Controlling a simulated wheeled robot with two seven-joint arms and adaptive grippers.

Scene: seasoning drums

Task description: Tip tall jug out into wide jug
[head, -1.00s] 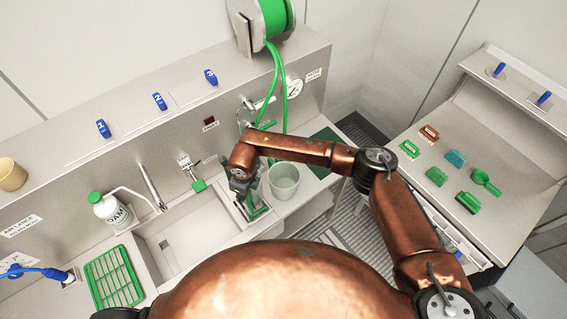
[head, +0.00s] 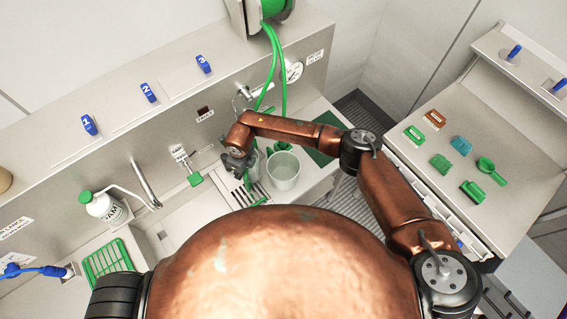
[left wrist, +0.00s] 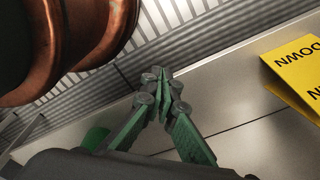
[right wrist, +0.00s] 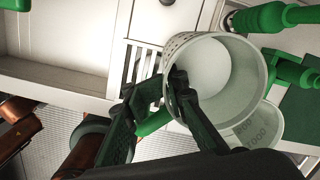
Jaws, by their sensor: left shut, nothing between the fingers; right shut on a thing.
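The wide jug (head: 283,172) is a pale, translucent open vessel standing upright on the right end of the counter in the head view. My right gripper (right wrist: 158,88) is shut on the tall jug (right wrist: 228,92), which is pale with an open mouth turned toward the right wrist camera. A green handle part (right wrist: 153,123) shows by the fingers. The wide jug (right wrist: 264,128) is partly hidden behind the tall jug there. In the head view the tall jug is mostly hidden by my right gripper (head: 237,165), just left of the wide jug. My left gripper (left wrist: 160,85) is shut and empty.
A slatted drain (head: 240,190) and a sink lie left of the jugs. A side bench (head: 480,150) at right holds several small green items. A yellow sign (left wrist: 300,75) is near my left gripper.

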